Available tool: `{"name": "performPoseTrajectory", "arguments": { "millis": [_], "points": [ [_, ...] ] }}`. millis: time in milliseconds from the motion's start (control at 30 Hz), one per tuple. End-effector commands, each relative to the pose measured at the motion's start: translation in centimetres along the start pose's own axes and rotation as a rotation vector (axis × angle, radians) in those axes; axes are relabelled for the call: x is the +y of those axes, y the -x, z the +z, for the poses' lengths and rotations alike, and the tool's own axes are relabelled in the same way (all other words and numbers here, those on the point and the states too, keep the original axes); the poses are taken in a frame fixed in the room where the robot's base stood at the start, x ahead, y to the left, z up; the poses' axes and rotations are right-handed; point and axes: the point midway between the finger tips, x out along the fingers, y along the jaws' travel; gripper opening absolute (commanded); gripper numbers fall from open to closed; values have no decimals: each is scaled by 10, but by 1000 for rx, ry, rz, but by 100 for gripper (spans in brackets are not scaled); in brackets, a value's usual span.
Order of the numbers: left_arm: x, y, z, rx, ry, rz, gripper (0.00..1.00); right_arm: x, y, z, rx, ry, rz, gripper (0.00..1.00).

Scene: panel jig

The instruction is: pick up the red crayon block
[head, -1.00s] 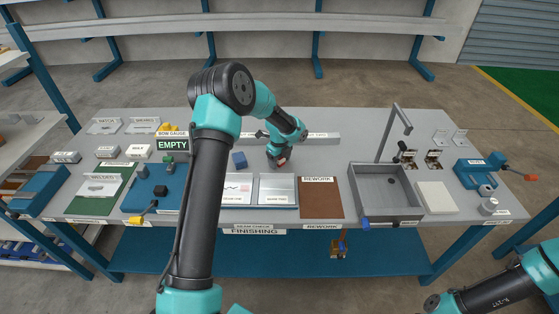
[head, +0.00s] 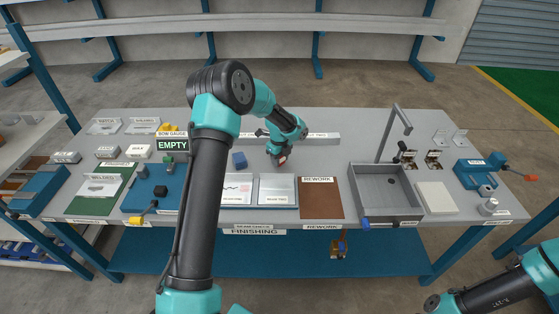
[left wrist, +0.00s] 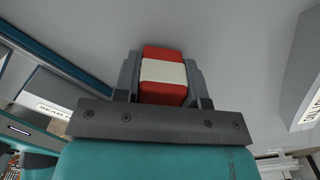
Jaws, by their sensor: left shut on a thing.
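The red crayon block (left wrist: 163,94) has a white band around its middle. In the left wrist view it sits between the two dark fingers of my left gripper (left wrist: 163,72), which are shut on it from both sides. In the head view my left gripper (head: 280,157) is over the grey bench behind the white panels, and only a small bit of the red block (head: 283,159) shows at its fingertips. I cannot tell clearly how far the block is above the bench. My right gripper is not in view; only part of my right arm shows at the lower right.
A blue block (head: 239,160) stands to the left of the gripper. White panels (head: 277,190) and a brown rework mat (head: 321,198) lie in front. Bare bench lies between gripper and post.

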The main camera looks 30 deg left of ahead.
Motion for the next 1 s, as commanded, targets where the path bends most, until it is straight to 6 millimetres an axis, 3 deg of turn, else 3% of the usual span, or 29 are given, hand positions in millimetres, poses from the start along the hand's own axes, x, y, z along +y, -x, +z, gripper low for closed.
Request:
{"name": "performPoseTrajectory", "arguments": {
  "millis": [500, 667, 1000],
  "points": [
    [0, 82, 0, -1, 0, -2, 10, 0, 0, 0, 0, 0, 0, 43],
    [0, 92, 0, 0, 0, -1, 10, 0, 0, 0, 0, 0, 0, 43],
    [0, 92, 0, 0, 0, 0, 10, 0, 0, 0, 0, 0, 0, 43]
  ]
}}
